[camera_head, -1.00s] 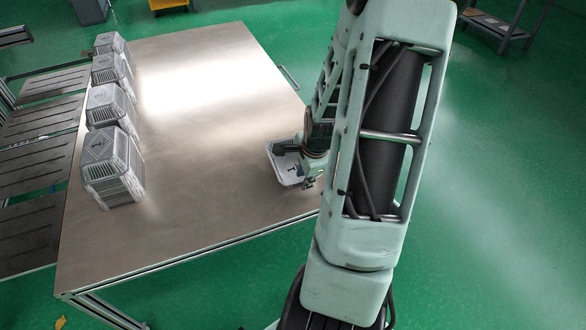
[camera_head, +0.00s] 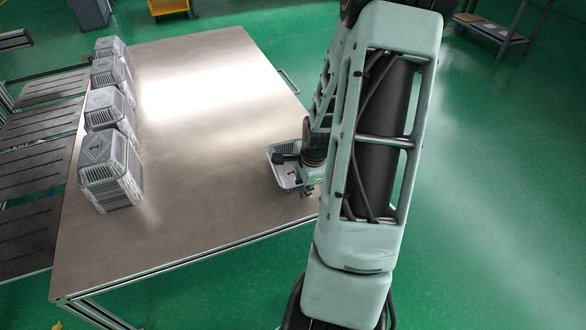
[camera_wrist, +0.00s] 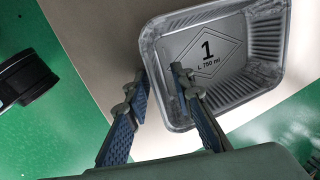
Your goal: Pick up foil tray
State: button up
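The foil tray (camera_head: 272,153) is a shallow silver tray near the table's right edge, partly hidden by my wrist in the head view. In the wrist view the foil tray (camera_wrist: 284,62) shows ribbed walls and a flat bottom marked "1" and "L 750 ml". My gripper (camera_wrist: 160,72) is open, with one finger outside the tray's left wall and the other reaching over the inside. A gap shows between the fingertips, with the tray's rim and wall between them. I cannot tell whether either finger touches the foil.
The metal table (camera_head: 190,185) is bare in the middle. Several stacks of foil trays (camera_head: 108,165) stand in a row along its left edge. A rack with dark slatted shelves (camera_head: 35,165) adjoins that side. Green floor lies beyond the table's right edge.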

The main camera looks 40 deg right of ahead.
jog(key=shift+c, duration=0.5)
grip_shut()
